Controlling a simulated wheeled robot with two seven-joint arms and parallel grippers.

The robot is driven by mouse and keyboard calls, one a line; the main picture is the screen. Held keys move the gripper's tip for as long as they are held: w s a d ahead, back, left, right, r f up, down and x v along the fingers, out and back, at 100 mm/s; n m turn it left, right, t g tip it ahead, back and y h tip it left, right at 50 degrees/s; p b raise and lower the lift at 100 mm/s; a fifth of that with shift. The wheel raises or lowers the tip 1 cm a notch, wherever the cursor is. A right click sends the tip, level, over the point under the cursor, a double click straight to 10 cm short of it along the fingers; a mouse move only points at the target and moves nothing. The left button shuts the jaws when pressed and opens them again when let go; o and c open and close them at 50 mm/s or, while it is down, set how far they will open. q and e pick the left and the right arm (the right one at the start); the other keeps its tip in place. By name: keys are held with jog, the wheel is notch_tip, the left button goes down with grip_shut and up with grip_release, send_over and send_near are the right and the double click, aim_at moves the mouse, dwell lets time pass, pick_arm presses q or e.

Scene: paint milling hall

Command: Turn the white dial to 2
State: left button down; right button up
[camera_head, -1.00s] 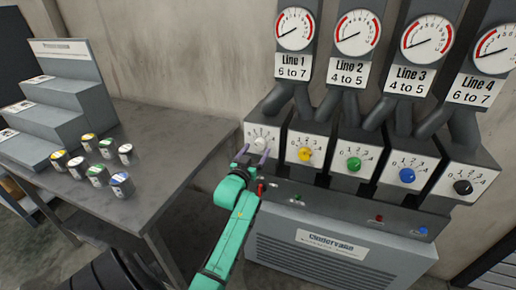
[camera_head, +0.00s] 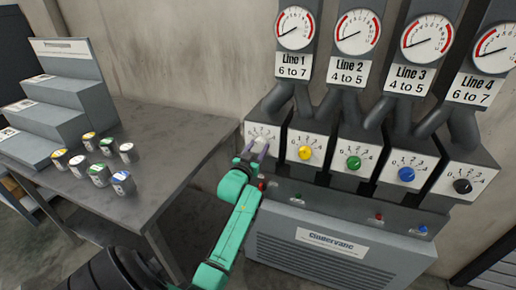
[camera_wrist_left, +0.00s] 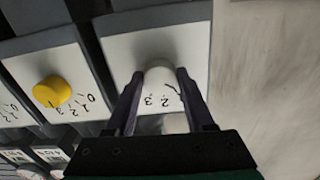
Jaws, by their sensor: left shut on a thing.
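The white dial (camera_head: 259,143) is on the leftmost box of the console, under the Line 1 gauge. It also shows in the left wrist view (camera_wrist_left: 160,76), on a white plate with printed numbers. My left gripper (camera_head: 257,147) is shut on the white dial. In the left wrist view its two dark fingers (camera_wrist_left: 160,82) stand one on each side of the dial. The fingers cover part of the scale, and I cannot tell which number the dial points to. My right gripper is not in view.
Yellow (camera_head: 305,153), green (camera_head: 354,162), blue (camera_head: 406,174) and black (camera_head: 462,186) dials stand in a row to the right. Gauges with Line 1 to Line 4 labels are above. A grey table (camera_head: 165,150) with small paint cans stands at the left.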

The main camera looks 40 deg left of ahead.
pick_arm(q)
jog(key=m, duration=0.2)
jog(key=shift+m, duration=0.3)
jog(key=m, duration=0.2)
jog(key=shift+m, duration=0.4)
jog(key=m+b, duration=0.1)
jog(key=m, duration=0.3)
jog(key=shift+a+m, duration=0.1)
jog(key=shift+m, duration=0.7)
jog(key=shift+c, duration=1.4)
grip_release()
